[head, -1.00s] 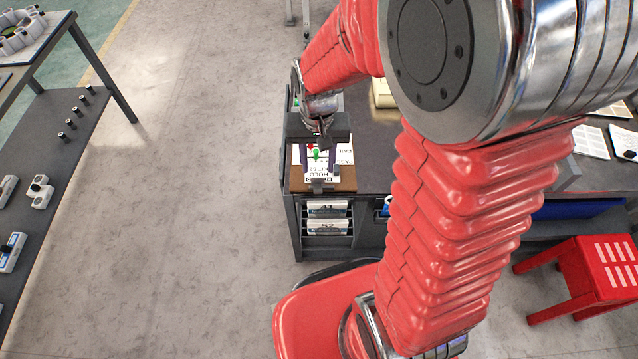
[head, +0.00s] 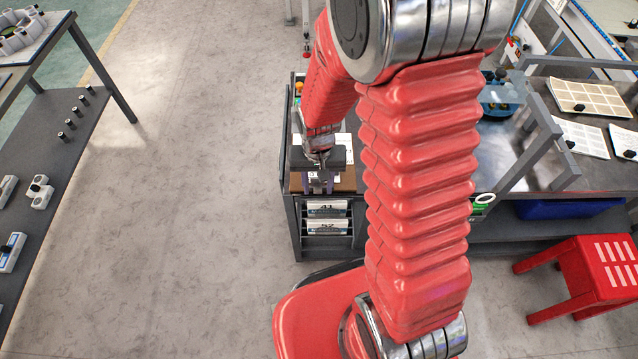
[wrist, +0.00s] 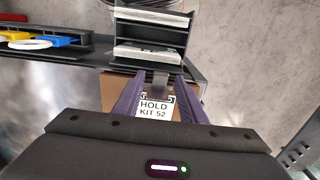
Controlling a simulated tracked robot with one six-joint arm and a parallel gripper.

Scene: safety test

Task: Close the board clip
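The board (head: 348,178) is a brown clipboard at the front left corner of the dark bench. It also shows in the wrist view (wrist: 112,92). A white card (wrist: 154,108) reading "HOLD KIT 52" lies on it. The grey board clip (wrist: 160,82) is at the board's near edge, beyond the card in the wrist view. My gripper (wrist: 159,88) has its two purple fingers apart, one on each side of the card and clip. In the head view my gripper (head: 321,184) is low over the board and mostly hides card and clip. Finger contact with the clip cannot be told.
A shelf rack (head: 328,217) with labelled white boxes is below the board's front edge. A red stool (head: 585,275) is at lower right. Open floor (head: 200,220) lies left.

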